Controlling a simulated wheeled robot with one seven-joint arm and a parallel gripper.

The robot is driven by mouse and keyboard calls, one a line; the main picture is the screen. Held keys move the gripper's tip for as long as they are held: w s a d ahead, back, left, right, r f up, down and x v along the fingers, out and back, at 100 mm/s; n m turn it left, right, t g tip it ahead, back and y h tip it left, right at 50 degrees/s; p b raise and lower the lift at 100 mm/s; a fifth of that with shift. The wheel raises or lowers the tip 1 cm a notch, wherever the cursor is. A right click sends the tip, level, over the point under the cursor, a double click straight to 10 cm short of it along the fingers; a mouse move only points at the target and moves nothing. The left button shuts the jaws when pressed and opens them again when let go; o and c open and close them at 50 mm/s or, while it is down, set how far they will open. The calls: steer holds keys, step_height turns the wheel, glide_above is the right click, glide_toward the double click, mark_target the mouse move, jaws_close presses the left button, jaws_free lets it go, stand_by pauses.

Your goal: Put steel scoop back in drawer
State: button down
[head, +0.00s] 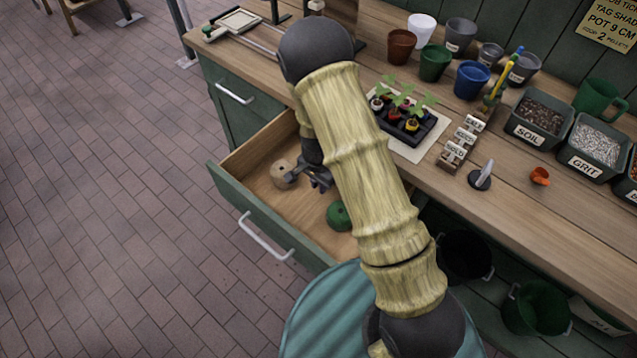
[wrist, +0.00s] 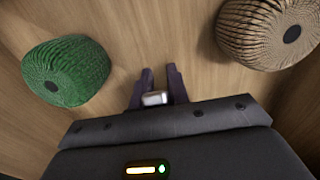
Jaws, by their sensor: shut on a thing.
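The drawer (head: 258,222) is pulled open under the bench and has a green front with a pale handle. My gripper (head: 318,181) is inside or just above the open drawer, partly hidden by my arm. In the wrist view my gripper (wrist: 156,78) points at the wooden drawer bottom, its dark fingers shut on a small silvery metal piece. I take this piece to be part of the steel scoop (wrist: 154,98); the rest of it is hidden. I cannot tell whether it touches the drawer bottom.
A tan twine ball (head: 283,174) and a green twine ball (head: 341,216) lie in the drawer on either side of my gripper.

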steer(key=c, duration=1.3)
jaws_free()
steer(key=shift+w+f, duration=0.1)
steer(key=shift+c, duration=0.2)
step_height(320, 180, up, 12)
steer(key=shift+r+p, duration=0.15)
steer(key=shift+p, duration=0.35)
steer(key=s+d+r+n+t, duration=0.2)
steer(key=s+d+r+n, duration=0.7)
steer(key=s+r, duration=0.3)
steer(key=shift+s+d+r, duration=0.4)
steer(key=shift+s+d, duration=0.35)
steer(key=shift+d, duration=0.15)
